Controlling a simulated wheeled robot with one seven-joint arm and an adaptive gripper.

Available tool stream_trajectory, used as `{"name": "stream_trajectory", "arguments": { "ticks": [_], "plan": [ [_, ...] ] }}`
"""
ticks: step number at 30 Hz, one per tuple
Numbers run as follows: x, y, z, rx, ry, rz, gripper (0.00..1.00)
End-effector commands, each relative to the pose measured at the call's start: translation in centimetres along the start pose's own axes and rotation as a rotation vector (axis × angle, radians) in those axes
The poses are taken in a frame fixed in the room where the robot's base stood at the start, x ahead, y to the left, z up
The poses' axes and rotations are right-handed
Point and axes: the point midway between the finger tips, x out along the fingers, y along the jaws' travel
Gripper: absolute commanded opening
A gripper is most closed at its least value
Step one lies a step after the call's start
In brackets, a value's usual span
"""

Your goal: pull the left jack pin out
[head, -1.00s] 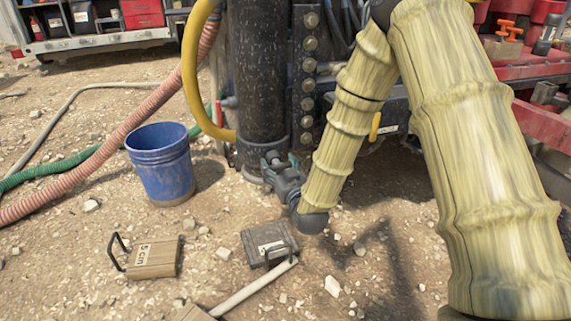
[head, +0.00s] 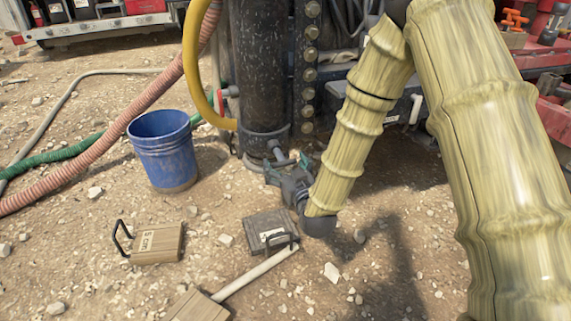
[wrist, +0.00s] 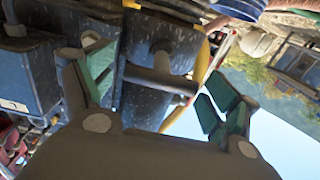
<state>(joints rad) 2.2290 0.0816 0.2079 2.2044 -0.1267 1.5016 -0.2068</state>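A grey T-shaped pin handle (wrist: 160,79) shows between my fingers in the wrist view, in front of a dark speckled jack leg. I take it for the left jack pin. The black jack leg (head: 262,75) stands upright in the head view, and a small grey bar (head: 276,151) shows at its foot. My gripper (head: 288,163) is low beside that foot. In the wrist view my gripper (wrist: 155,82) is open, its green-padded fingers to either side of the handle. I see no contact with the handle. Where the pin enters the leg is hidden.
A blue bucket (head: 163,155) stands left of the leg. A yellow hose (head: 190,75), a pink hose (head: 125,120) and a green hose (head: 60,158) run near it. A red machine frame (head: 548,120) is at right.

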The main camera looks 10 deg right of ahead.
Motion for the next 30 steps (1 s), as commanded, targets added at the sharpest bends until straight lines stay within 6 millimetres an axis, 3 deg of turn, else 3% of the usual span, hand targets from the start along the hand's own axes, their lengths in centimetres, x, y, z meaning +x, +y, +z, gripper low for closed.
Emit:
{"name": "stream_trajectory", "arguments": {
  "ticks": [11,30],
  "plan": [
    [-0.6,-0.1,0.0,0.000,0.001,-0.001,0.88],
    [-10.7,0.0,0.0,0.000,0.000,0.000,0.88]
  ]
}}
